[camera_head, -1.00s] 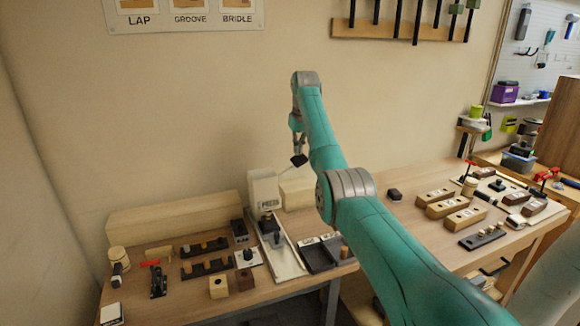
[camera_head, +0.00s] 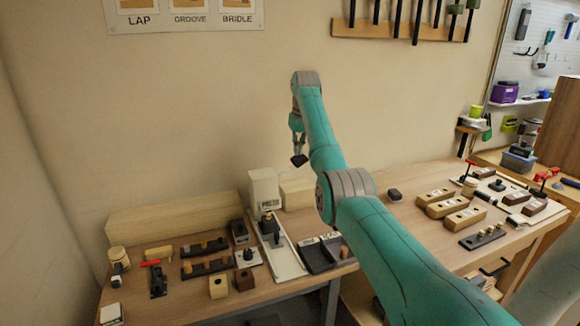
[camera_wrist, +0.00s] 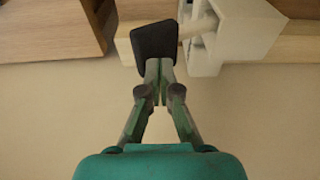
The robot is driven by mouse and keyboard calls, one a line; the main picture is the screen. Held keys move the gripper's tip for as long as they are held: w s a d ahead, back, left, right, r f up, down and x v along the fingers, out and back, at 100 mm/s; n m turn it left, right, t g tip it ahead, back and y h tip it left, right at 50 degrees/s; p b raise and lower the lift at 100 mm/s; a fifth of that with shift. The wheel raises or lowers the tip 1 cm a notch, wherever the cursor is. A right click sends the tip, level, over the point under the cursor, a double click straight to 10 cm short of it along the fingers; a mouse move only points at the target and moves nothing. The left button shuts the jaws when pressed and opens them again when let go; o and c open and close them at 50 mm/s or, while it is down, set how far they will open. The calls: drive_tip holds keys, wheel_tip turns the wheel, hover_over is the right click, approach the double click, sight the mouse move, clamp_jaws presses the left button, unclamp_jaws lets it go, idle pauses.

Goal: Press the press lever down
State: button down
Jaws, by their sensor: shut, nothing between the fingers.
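The press (camera_head: 264,188) is a pale block-shaped head labelled PRESS, standing on the bench; it also shows upper right in the wrist view (camera_wrist: 235,35). A pale rod (camera_wrist: 196,28), which looks like its lever, runs from the press towards a dark square block (camera_wrist: 155,42). In the head view I cannot make the rod out against the wall. My gripper (camera_head: 299,157) is shut, above and to the right of the press head. The dark block lies at its fingertips (camera_wrist: 160,72). I cannot tell whether it belongs to the lever or the fingers, or whether they touch.
A black upright part (camera_head: 269,228) stands under the press head on a white base (camera_head: 287,262). A black tray (camera_head: 318,256) lies to its right. Dark peg racks (camera_head: 206,266) and small blocks lie left. Pale wooden boards (camera_head: 175,217) stand against the wall behind.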

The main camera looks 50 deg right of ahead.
sight(301, 157)
drive_tip(key=shift+f, duration=0.5)
drive_tip(key=shift+f, duration=0.65)
drive_tip(key=shift+s+d+f, duration=0.15)
drive_tip(key=shift+d+f, duration=0.05)
drive_tip(key=shift+f, duration=0.25)
drive_tip(key=shift+s+d+f, duration=0.1)
drive_tip(key=shift+d+f, duration=0.05)
drive_tip(key=shift+f, duration=0.4)
drive_tip(key=shift+s+d+f, duration=0.1)
drive_tip(key=shift+d+f, duration=0.05)
drive_tip(key=shift+f, duration=0.3)
drive_tip(key=shift+s+d+f, duration=0.1)
drive_tip(key=shift+f, duration=0.4)
